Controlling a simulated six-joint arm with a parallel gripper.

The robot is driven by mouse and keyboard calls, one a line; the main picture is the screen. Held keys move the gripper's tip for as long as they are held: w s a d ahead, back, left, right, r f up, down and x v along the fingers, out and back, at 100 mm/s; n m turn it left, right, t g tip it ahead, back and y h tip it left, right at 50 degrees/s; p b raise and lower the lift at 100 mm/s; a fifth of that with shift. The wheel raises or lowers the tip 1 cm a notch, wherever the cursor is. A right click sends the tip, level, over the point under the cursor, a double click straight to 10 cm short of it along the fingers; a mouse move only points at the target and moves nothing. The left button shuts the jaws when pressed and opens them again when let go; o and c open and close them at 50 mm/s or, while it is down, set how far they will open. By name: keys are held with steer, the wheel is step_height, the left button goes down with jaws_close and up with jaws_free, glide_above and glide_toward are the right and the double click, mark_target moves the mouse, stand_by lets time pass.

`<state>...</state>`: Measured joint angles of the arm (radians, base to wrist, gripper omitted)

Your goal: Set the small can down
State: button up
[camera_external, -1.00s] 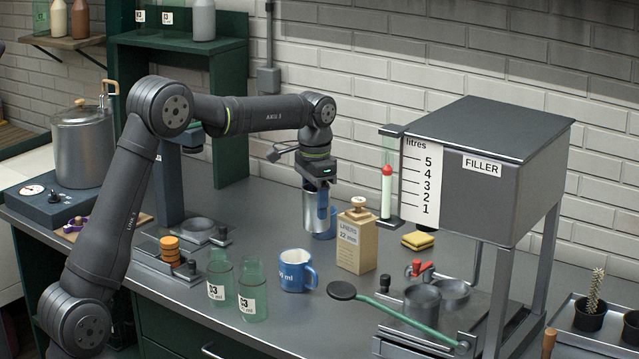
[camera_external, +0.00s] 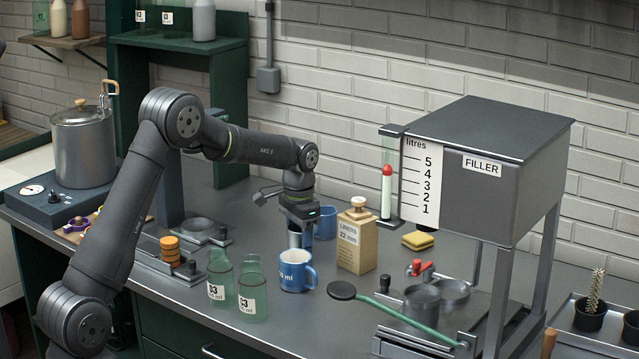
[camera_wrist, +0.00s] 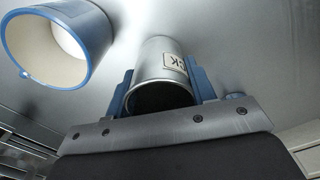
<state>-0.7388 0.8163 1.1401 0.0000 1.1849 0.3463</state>
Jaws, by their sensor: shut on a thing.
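My gripper (camera_external: 300,232) is shut on the small can. The small can (camera_wrist: 165,62) is a silver metal cylinder with a pale label, held between two blue fingers in the wrist view. Its dark open end faces the camera. In the external view only a silver strip of the can (camera_external: 293,240) shows; it is low over the bench, behind the front blue mug. The front mug hides its lower end, so I cannot tell whether it touches the bench.
The front blue mug (camera_external: 293,275) stands close in front of my gripper, and another blue cup (camera_external: 325,222) stands behind it. A liners box (camera_external: 356,245) is to the right. Two green glass bottles (camera_external: 220,275) stand at front left. Bare bench (camera_external: 262,215) lies to the left.

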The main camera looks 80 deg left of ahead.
steer(key=shift+f, duration=0.1)
steer(key=o, duration=1)
steer(key=shift+o, duration=0.5)
step_height(320, 180, up, 12)
